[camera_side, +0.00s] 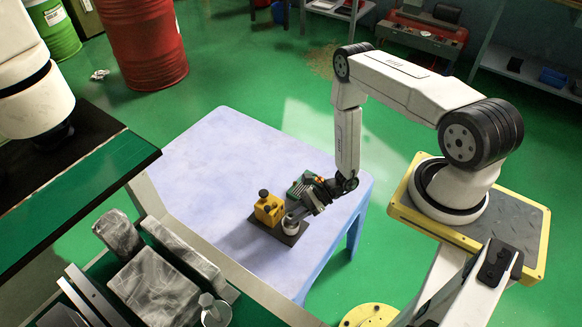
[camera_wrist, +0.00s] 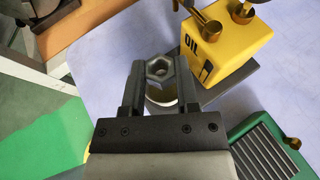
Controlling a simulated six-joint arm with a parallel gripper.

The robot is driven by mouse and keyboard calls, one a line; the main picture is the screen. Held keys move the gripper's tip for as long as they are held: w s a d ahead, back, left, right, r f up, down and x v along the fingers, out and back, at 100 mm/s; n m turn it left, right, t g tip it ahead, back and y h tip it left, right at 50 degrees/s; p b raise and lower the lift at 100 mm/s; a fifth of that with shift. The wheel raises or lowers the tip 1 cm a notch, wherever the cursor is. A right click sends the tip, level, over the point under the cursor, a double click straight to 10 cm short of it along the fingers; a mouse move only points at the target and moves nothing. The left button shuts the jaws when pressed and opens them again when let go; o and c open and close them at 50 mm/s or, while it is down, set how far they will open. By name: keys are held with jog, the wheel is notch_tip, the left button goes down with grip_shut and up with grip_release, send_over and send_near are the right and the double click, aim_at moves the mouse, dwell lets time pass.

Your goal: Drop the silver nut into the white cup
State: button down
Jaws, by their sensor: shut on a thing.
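The silver nut (camera_wrist: 158,68) is gripped between the fingertips of my gripper (camera_wrist: 157,72) in the wrist view. The nut cannot be made out in the side view. The gap between nut and cup rim is hard to judge.
A green ribbed object (camera_wrist: 272,150) is near my gripper. The table's left part is clear.

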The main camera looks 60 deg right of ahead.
jog(key=shift+f, duration=0.1)
jog(key=shift+c, duration=1.4)
grip_release()
jog(key=v, duration=0.7)
jog(key=shift+s+d, duration=0.15)
jog(key=shift+d, duration=0.15)
jog(key=shift+r, duration=0.25)
jog(key=a+r+n+g+h, duration=0.2)
jog(key=r+n+h, duration=0.3)
jog(key=r+n, duration=0.7)
jog(key=a+r+n+g+h, duration=0.2)
jog(key=r+n+h, duration=0.4)
jog(key=r+n, duration=0.6)
notch_tip(320, 180, up, 6)
jog(key=shift+w+a+r+h, duration=0.25)
jog(key=shift+w+a+h, duration=0.05)
jog(key=shift+a, duration=0.35)
